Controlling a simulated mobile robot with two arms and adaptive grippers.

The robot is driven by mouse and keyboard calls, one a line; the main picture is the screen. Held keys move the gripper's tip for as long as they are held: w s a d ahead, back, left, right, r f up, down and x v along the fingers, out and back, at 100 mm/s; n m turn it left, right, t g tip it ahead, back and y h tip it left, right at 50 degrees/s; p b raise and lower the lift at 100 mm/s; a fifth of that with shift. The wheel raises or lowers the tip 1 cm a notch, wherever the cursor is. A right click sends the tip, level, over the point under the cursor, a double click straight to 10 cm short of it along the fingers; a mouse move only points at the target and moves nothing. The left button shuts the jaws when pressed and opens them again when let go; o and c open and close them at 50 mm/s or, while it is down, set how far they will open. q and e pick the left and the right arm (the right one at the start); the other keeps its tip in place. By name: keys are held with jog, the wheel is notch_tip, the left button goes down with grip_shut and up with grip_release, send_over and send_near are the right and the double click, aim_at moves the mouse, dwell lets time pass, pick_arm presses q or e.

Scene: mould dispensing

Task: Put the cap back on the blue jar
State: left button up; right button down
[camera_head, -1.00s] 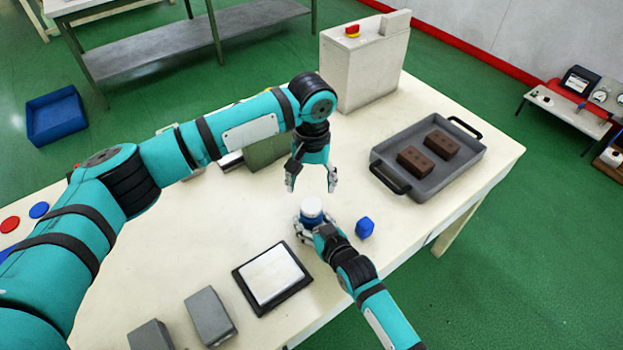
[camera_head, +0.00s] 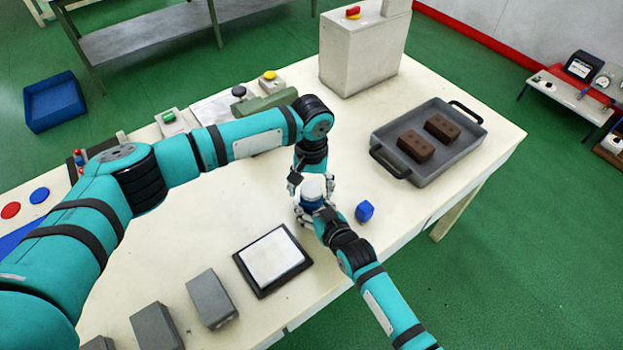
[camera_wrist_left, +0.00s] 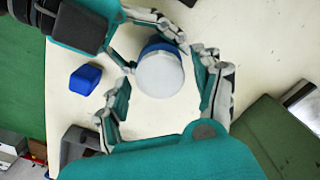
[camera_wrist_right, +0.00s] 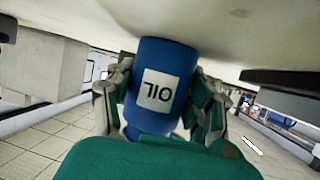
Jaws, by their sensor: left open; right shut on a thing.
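The blue jar (camera_head: 312,203) stands upright on the table, with the white cap (camera_head: 312,187) on its top. How tightly the cap sits cannot be told. My right gripper (camera_head: 314,211) is shut around the jar's side. The right wrist view shows the jar (camera_wrist_right: 160,88) upside down between the fingers, its white label reading OIL; its top is hidden there. My left gripper (camera_head: 312,180) is open, pointing down over the jar. In the left wrist view its spread fingers stand on either side of the cap (camera_wrist_left: 160,74), with gaps visible.
A small blue block (camera_head: 365,211) lies just right of the jar. A grey tray (camera_head: 448,172) with two brown bricks is further right. A black-framed white plate (camera_head: 272,260) and grey blocks (camera_head: 212,300) lie at the front. A pale box (camera_head: 360,50) stands behind.

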pick_arm(q)
jog(key=c, duration=1.2)
jog(key=m, duration=0.7)
jog(key=shift+c, duration=0.2)
jog(key=m, duration=0.4)
jog(key=shift+m, duration=0.4)
jog(key=m, duration=0.3)
jog(key=o, duration=1.3)
jog(key=shift+r, duration=2.25)
